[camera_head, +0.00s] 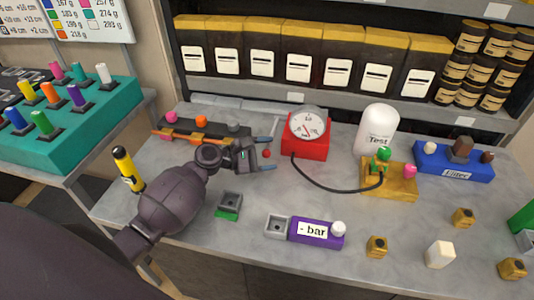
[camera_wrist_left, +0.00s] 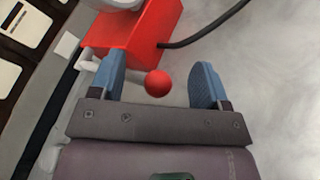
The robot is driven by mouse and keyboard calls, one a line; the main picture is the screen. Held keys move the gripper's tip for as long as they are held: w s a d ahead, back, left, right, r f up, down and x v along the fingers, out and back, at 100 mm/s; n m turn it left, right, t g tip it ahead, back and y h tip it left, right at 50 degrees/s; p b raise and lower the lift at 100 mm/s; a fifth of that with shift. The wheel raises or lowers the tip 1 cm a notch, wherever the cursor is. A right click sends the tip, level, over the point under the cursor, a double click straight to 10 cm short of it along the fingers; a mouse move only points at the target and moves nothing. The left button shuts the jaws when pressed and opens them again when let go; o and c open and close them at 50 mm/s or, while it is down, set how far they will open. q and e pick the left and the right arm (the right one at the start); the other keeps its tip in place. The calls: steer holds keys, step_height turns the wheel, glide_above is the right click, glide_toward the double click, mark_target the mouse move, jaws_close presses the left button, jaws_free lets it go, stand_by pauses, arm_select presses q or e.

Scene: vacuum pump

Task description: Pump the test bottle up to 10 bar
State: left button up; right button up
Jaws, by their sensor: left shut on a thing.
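The red pump box (camera_head: 303,146) carries a round white gauge (camera_head: 308,124); its reading is too small to tell. It also shows in the left wrist view (camera_wrist_left: 145,35). A red ball knob (camera_head: 267,154) lies at the box's left, between the blue fingers of my left gripper (camera_head: 268,154). The white test bottle (camera_head: 377,132) stands upright behind a yellow block (camera_head: 389,187) with a green valve (camera_head: 381,160) and pink knob (camera_head: 410,171). My right gripper is not in view.
A black hose (camera_head: 325,186) runs from the pump to the yellow block. In front are a purple "- bar" block (camera_head: 316,233), a grey-green socket (camera_head: 230,204) and small yellow blocks (camera_head: 377,247). A blue "Filter" block (camera_head: 453,164) is right. Shelves (camera_head: 343,103) stand behind.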

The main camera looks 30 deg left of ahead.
arm_select(q)
steer(key=shift+s+a+f, duration=0.1)
steer(key=shift+a+f, duration=0.1)
steer(key=shift+f, duration=0.4)
steer(key=shift+s+a, duration=0.3)
steer(key=shift+a, duration=0.05)
steer(key=v, duration=0.6)
steer(key=r+v, duration=0.1)
steer(key=v, duration=0.2)
steer(key=shift+s+a+r, duration=0.15)
steer(key=shift+s+r, duration=0.05)
